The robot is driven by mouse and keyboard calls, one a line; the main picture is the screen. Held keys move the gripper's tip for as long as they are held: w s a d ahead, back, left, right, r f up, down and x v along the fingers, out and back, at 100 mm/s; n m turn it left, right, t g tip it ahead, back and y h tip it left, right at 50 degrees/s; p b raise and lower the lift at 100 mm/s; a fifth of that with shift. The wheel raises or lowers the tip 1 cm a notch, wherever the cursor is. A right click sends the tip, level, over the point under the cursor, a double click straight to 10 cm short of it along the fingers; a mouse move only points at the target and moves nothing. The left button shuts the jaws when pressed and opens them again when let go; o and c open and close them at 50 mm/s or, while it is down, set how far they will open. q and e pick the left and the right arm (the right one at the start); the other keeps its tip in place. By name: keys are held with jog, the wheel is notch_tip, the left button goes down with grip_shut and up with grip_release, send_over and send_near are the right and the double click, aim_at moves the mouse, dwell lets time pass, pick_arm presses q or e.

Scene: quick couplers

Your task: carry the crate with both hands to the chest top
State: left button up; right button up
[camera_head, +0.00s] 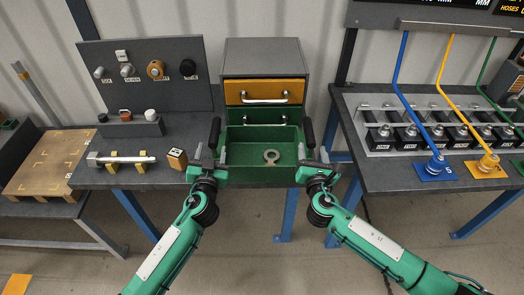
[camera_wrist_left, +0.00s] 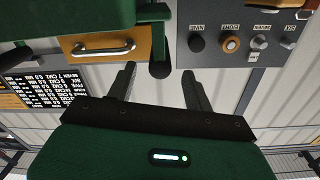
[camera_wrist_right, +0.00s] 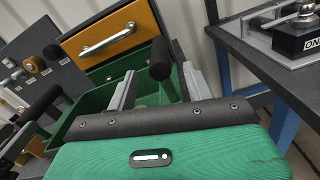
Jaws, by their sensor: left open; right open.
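The green crate (camera_head: 240,165) stands in front of the drawer chest (camera_head: 262,57), below its bare grey top. A grey ring (camera_head: 271,156) lies inside the crate. My left gripper (camera_head: 210,153) is open just below the left handle; in the left wrist view this handle (camera_wrist_left: 160,68) shows between the fingers. My right gripper (camera_head: 313,153) is open by the right handle, which shows between its fingers in the right wrist view (camera_wrist_right: 160,62). Contact cannot be told.
The chest has a yellow drawer (camera_head: 264,91) with a metal handle. A left bench (camera_head: 150,178) holds a metal tool and a small block (camera_head: 177,159). A right bench (camera_head: 390,178) carries couplers and coloured hoses. A wooden pallet (camera_head: 48,163) is at far left.

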aim_at(214, 133)
pick_arm(q)
jog(key=w, duration=0.8)
pick_arm(e)
jog(key=w, duration=0.8)
pick_arm(q)
grip_shut()
pick_arm(e)
grip_shut()
